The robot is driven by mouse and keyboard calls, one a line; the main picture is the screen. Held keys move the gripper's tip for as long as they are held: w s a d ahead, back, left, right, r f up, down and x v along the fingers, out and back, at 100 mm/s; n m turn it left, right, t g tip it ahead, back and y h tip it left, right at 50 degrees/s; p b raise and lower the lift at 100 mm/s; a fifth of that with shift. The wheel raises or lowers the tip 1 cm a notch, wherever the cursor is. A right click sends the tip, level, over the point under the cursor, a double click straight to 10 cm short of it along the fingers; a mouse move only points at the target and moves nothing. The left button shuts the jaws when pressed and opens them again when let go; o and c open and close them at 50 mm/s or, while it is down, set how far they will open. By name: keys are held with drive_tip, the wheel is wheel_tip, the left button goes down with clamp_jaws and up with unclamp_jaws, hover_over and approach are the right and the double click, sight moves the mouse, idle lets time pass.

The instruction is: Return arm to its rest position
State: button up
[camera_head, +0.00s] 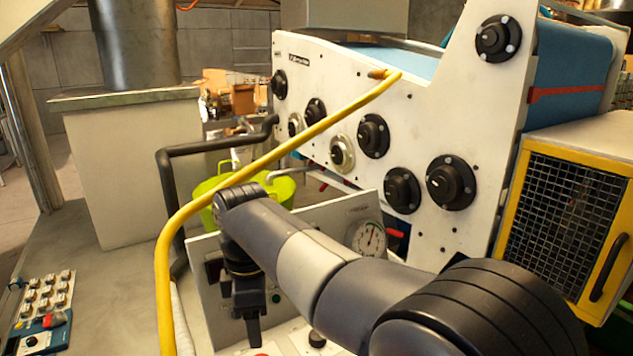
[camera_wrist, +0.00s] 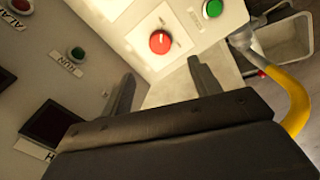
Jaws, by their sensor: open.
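My arm reaches from the bottom right of the head view toward the middle. My gripper (camera_head: 250,328) hangs down at its end, in front of a grey panel with a round dial gauge. In the wrist view my gripper (camera_wrist: 162,85) shows two dark fingers set apart, with nothing between them. Past the fingertips is a light panel with a red knob (camera_wrist: 160,42) and a green button (camera_wrist: 212,9). The fingers look apart from both. The lower parts of the fingers are hidden behind the gripper body in the wrist view.
A yellow hose (camera_head: 163,262) arches close to the left of my arm. A white machine (camera_head: 330,90) with black knobs stands behind. A yellow-framed mesh guard (camera_head: 518,205) is at right. A green bucket (camera_head: 282,190) sits behind the panel. A button box (camera_head: 45,300) is lower left.

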wheel_tip(320, 180, down, 11)
drive_tip(key=shift+r+p, duration=0.2)
drive_tip(key=shift+p, duration=0.25)
drive_tip(key=m, duration=0.5)
drive_tip(key=shift+b, duration=0.4)
drive_tip(key=m+b, duration=0.1)
drive_tip(key=m, duration=0.3)
drive_tip(key=shift+m, duration=0.3)
drive_tip(key=m+b, duration=0.1)
drive_tip(key=m, duration=0.3)
drive_tip(key=shift+m, duration=0.3)
drive_tip(key=m+b, duration=0.1)
drive_tip(key=m, duration=0.3)
drive_tip(key=shift+r, duration=1)
drive_tip(key=shift+r, duration=0.15)
